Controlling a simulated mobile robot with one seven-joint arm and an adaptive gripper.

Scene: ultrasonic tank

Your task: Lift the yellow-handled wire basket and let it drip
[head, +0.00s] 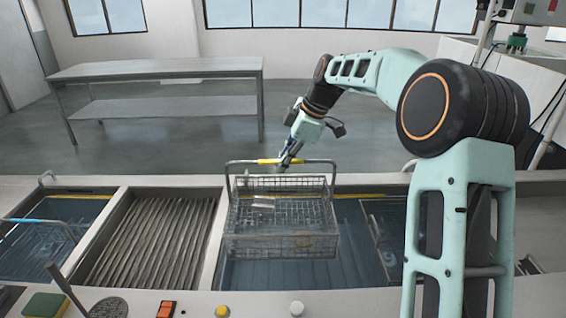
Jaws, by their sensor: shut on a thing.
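The yellow-handled wire basket (282,245) hangs over the water-filled tank bay (350,270) at the middle of the counter. Its yellow grip (280,161) is at the top of a bent metal handle. My gripper (286,160) is shut on that yellow grip, from above and behind. The basket looks roughly level. Something pale and long lies inside it; its shape is too small to tell. Whether the basket's bottom is clear of the water cannot be told for sure. No drops can be made out.
Left of the basket is a ribbed, sloping drain section (150,240). At far left, a blue-handled basket (40,240) sits in another tank. Buttons, a sponge (45,305) and a round mesh tool (108,307) lie along the front edge. An empty steel table (155,70) stands behind.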

